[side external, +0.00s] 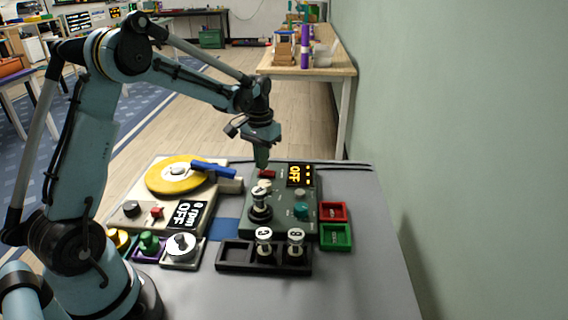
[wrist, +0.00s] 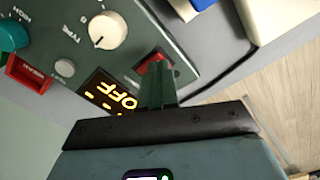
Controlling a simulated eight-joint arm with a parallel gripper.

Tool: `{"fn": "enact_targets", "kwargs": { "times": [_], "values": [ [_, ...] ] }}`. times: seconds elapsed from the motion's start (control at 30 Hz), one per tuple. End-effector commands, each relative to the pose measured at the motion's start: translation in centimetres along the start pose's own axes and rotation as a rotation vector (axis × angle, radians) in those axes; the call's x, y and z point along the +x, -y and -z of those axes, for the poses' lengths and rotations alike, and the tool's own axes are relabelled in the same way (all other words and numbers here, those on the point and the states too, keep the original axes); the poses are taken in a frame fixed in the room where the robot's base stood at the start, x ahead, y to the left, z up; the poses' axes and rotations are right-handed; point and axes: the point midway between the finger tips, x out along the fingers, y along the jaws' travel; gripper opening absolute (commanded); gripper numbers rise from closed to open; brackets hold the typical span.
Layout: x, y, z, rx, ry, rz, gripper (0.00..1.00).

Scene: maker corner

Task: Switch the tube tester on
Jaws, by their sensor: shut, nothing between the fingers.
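The tube tester (side external: 283,222) is a dark green box on the grey table, with a display (side external: 299,174) reading OFF in yellow; the display (wrist: 112,94) also shows in the wrist view. A red switch (side external: 267,174) sits on its far edge, left of the display. My gripper (side external: 262,165) points down right at this switch, its fingers shut and empty. In the wrist view the fingertips (wrist: 157,72) overlap the red switch (wrist: 152,60) and partly hide it. I cannot tell whether they touch it. A white knob (wrist: 107,30) and a teal knob (wrist: 12,36) are on the panel.
A tube (side external: 260,203) stands on the tester. A turntable (side external: 170,180) with a blue arm (side external: 213,170) is close on the left. A black rack (side external: 238,256) with two tubes lies in front. Red (side external: 333,211) and green (side external: 336,237) trays sit right. The table's right front is clear.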

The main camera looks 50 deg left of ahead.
Motion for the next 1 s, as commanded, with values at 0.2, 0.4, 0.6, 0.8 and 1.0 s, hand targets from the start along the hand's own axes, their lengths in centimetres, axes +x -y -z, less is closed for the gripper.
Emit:
{"fn": "enact_targets", "kwargs": {
  "times": [0.2, 0.4, 0.6, 0.8, 1.0],
  "values": [
    [0.3, 0.0, 0.0, 0.000, 0.000, 0.000, 0.00],
    [0.6, 0.0, 0.0, 0.000, 0.000, 0.000, 0.00],
    [0.9, 0.0, 0.0, 0.000, 0.000, 0.000, 0.00],
    [1.1, 0.0, 0.0, 0.000, 0.000, 0.000, 0.00],
    [1.3, 0.0, 0.0, 0.000, 0.000, 0.000, 0.00]
  ]
}}
